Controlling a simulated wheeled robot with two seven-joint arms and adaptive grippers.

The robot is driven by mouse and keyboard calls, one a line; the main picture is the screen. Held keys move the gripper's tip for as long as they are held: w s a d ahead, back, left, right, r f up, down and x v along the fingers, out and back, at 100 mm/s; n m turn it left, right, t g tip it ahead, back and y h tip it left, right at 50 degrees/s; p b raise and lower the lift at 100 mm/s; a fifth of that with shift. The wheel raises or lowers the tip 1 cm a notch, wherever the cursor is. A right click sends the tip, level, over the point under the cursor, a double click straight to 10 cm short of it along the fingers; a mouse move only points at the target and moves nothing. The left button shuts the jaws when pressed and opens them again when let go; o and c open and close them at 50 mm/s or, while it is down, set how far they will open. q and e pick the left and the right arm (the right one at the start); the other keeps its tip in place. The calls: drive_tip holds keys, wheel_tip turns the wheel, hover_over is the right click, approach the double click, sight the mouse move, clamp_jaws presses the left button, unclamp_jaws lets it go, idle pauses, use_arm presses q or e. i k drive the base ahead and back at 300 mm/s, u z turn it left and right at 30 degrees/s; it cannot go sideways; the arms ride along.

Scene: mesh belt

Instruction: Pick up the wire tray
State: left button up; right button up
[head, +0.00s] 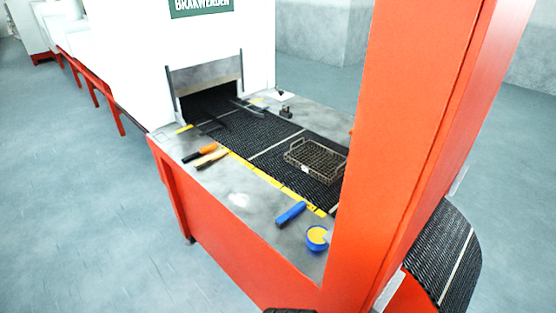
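The wire tray (316,160) is a small brownish wire-mesh basket with raised sides and a pale tag on its near side. It sits upright on the black mesh belt (262,136), just left of a large orange-red post. It looks empty. Neither of my grippers can be made out. A small dark shape shows at the bottom edge, too cut off to identify.
The orange-red post (410,130) hides part of the belt and bench. On the near metal ledge lie orange- and tan-handled tools (211,157), a blue cylinder (291,214) and a blue-and-yellow round item (317,238). The belt enters a white oven (205,80). Floor is open at left.

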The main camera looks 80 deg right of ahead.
sight(329, 151)
drive_tip(key=i, duration=0.4)
drive_tip(key=z, duration=0.75)
